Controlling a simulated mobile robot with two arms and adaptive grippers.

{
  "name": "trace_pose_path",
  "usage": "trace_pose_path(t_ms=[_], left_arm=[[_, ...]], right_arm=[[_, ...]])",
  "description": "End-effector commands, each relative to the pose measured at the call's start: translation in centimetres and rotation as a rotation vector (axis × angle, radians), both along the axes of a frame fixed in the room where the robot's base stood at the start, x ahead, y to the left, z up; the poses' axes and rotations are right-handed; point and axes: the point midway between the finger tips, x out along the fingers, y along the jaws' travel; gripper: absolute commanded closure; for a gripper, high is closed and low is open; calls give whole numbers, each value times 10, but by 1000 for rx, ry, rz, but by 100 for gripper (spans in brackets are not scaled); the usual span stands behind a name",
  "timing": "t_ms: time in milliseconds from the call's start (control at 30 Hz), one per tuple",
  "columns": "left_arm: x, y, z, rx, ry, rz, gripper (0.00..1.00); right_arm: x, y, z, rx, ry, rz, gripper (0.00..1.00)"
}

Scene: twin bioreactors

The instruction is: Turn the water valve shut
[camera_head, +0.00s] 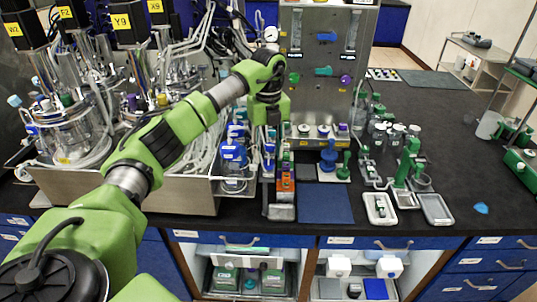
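A steel panel (306,88) stands upright at the back centre of the bench. It carries a blue handle (326,37), a green handle (323,71) lying roughly level, and a purple knob (346,81). No readable label shows which is the water valve. My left arm reaches in from the lower left. Its wrist bends down at the panel's left side, and my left gripper (269,116) points down there, apart from the handles in the picture. Its fingers are too small and cluttered to tell open from shut. My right gripper is out of view.
Glass bioreactor vessels (75,135) with tubing crowd the left, in a steel tray (150,183). A gauge (271,34) sits by the panel's upper left. A blue mat (325,203) and small green-and-white apparatus (408,163) lie in front and right. The black bench at right is mostly clear.

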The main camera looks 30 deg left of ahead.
Motion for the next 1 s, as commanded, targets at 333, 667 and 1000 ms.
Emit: trace_pose_path(t_ms=[333, 667, 1000], left_arm=[[0, 0, -28, 0, -1, 0, 62], [0, 0, -28, 0, -1, -1, 90], [0, 0, -28, 0, -1, -15, 100]], right_arm=[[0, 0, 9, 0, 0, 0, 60], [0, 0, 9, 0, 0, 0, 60], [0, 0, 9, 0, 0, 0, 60]])
